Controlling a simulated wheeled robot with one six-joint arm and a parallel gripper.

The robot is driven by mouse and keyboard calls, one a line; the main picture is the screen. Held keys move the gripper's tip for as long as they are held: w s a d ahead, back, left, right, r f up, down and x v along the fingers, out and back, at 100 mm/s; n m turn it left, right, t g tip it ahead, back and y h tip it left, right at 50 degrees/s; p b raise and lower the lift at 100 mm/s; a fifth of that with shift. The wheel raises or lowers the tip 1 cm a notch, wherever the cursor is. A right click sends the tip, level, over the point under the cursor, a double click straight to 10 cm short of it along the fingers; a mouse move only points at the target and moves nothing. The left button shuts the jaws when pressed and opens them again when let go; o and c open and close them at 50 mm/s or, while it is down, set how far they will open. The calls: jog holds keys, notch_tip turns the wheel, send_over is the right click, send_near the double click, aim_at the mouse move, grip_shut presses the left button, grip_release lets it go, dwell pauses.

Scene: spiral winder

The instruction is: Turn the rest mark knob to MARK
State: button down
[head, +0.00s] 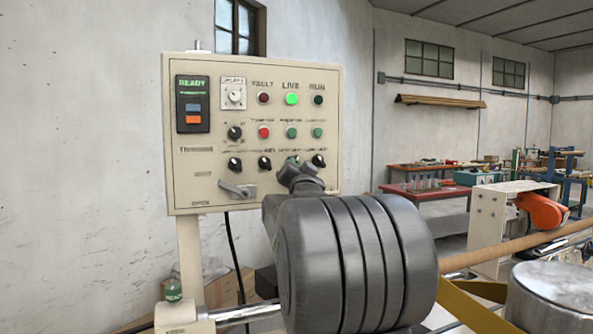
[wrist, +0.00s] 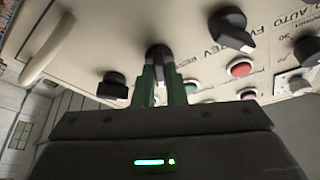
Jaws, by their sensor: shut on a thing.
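The rest mark knob (wrist: 158,53) is a black rotary knob on the cream control panel (head: 200,110). My gripper (wrist: 160,80) is shut on it in the wrist view, with one green finger on each side. In the head view my gripper (head: 294,162) reaches the lower knob row and covers the knob there. The knob's pointer and MARK label are not readable, so I cannot tell its setting.
Other black knobs (head: 265,162) (head: 318,160) stand close on both sides. A red button (head: 264,132) and green buttons sit just above. A grey lever (head: 238,190) is at lower left. The LIVE lamp (head: 292,98) glows green.

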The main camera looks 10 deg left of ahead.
jog(key=shift+m+h, duration=0.4)
jog(key=shift+m, duration=0.5)
jog(key=c, duration=1.5)
grip_release()
jog(key=shift+s, duration=0.1)
jog(key=b+v, duration=0.3)
jog(key=v, duration=1)
jog(key=shift+s+d+f, duration=0.15)
jog(key=shift+s+f, duration=0.05)
jog(key=shift+s, duration=0.1)
jog(key=shift+w+r, duration=0.1)
jog(key=p+x, duration=0.3)
jog(key=x, duration=1)
jog(key=shift+w+r, duration=0.1)
jog(key=shift+w, duration=0.2)
